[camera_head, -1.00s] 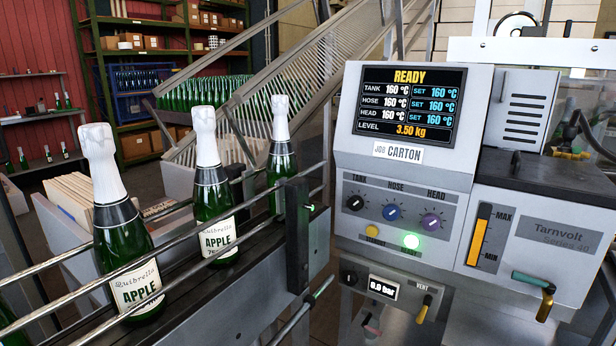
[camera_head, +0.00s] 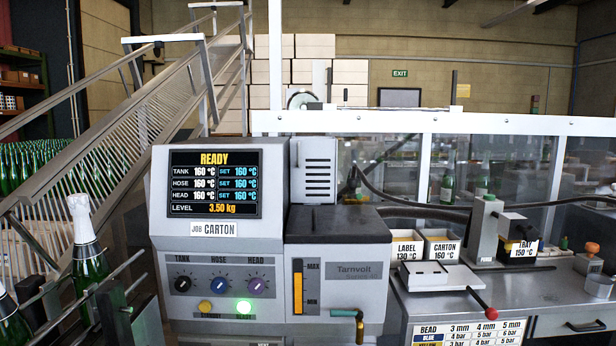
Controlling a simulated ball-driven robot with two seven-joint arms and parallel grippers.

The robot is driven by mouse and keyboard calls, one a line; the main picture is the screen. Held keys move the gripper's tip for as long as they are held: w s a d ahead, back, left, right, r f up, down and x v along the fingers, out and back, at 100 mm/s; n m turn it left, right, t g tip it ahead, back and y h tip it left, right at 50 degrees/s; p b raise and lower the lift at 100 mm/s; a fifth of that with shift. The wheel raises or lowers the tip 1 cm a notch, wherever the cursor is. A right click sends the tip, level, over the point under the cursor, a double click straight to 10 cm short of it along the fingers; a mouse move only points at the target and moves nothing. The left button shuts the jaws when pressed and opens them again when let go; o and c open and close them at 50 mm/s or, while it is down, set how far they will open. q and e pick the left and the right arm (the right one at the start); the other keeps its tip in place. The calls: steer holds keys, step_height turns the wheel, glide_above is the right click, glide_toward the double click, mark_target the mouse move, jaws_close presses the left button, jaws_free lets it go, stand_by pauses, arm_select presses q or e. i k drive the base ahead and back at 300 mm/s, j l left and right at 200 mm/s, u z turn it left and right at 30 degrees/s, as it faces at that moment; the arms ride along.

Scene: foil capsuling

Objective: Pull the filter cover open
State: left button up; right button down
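The grey melt machine (camera_head: 163,225) stands in the middle left. Its screen (camera_head: 214,184) reads READY, with tank, hose and head at 160 °C and level 3.50 kg. A green lamp (camera_head: 243,307) glows beside a yellow button (camera_head: 205,307), under three knobs. To the right is the tank section (camera_head: 360,288) marked Tarnvolt, with a dark top (camera_head: 335,221), a level gauge (camera_head: 298,292) and a teal-handled brass fitting (camera_head: 359,325) at the lower edge. I cannot make out a part that is clearly the filter cover. Neither gripper shows.
Green bottles with white foil (camera_head: 80,218) stand behind rails at left. A clear-panelled enclosure runs behind.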

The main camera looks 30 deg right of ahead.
mark_target(313, 160)
steer(key=i+l, duration=0.25)
steer(key=i+l+z, duration=0.1)
steer(key=z, duration=0.3)
steer(key=i+z, duration=0.15)
steer(key=z, duration=0.3)
steer(key=i+z, duration=0.15)
steer(key=z, duration=0.25)
